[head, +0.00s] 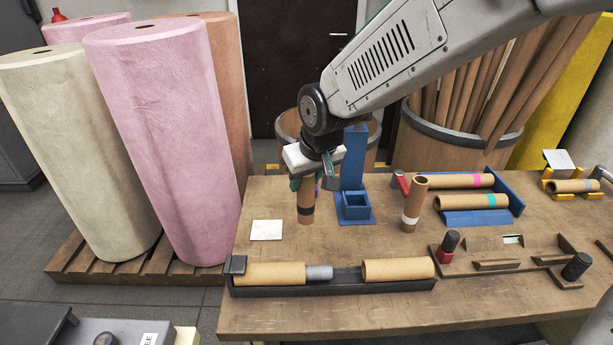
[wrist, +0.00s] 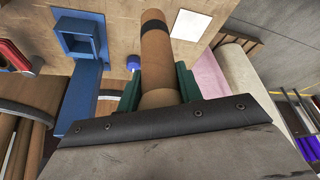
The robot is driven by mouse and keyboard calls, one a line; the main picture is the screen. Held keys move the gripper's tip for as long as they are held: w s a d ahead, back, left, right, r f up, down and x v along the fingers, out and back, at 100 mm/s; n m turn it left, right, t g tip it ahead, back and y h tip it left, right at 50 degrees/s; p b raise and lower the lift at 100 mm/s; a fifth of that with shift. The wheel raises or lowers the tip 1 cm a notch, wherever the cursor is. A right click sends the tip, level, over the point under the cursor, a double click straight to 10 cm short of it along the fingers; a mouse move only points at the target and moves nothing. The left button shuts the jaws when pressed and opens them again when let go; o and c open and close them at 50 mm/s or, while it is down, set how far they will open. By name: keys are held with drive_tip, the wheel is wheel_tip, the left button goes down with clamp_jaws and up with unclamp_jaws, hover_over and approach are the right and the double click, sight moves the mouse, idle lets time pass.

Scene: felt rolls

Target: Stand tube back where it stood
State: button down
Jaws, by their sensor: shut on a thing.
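My gripper (head: 305,176) is shut on a cardboard tube with a black band (head: 305,203). It holds the tube upright near its top, left of the blue post with a square socket (head: 355,200). I cannot tell whether the tube's lower end touches the table. In the wrist view, the banded tube (wrist: 157,52) runs out from between the green fingers (wrist: 158,88), and the blue socket (wrist: 80,38) lies to its left, apart from it. A second tube, with a pale band (head: 413,204), stands upright on the table further right.
A white square (head: 267,230) lies flat left of the held tube. A black trough (head: 330,288) with tubes runs along the front. A blue rack (head: 495,218) with two lying tubes and a wooden tray (head: 500,258) are at right. Bare table lies between post and trough.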

sight(310, 193)
drive_tip(key=shift+s, duration=0.1)
drive_tip(key=shift+f, duration=3.5)
drive_tip(key=c, duration=0.9)
unclamp_jaws()
drive_tip(key=shift+o, duration=0.2)
drive_tip(key=shift+r, duration=0.1)
drive_tip(key=v, duration=0.7)
drive_tip(key=shift+s+r, duration=0.1)
drive_tip(key=shift+r, duration=0.2)
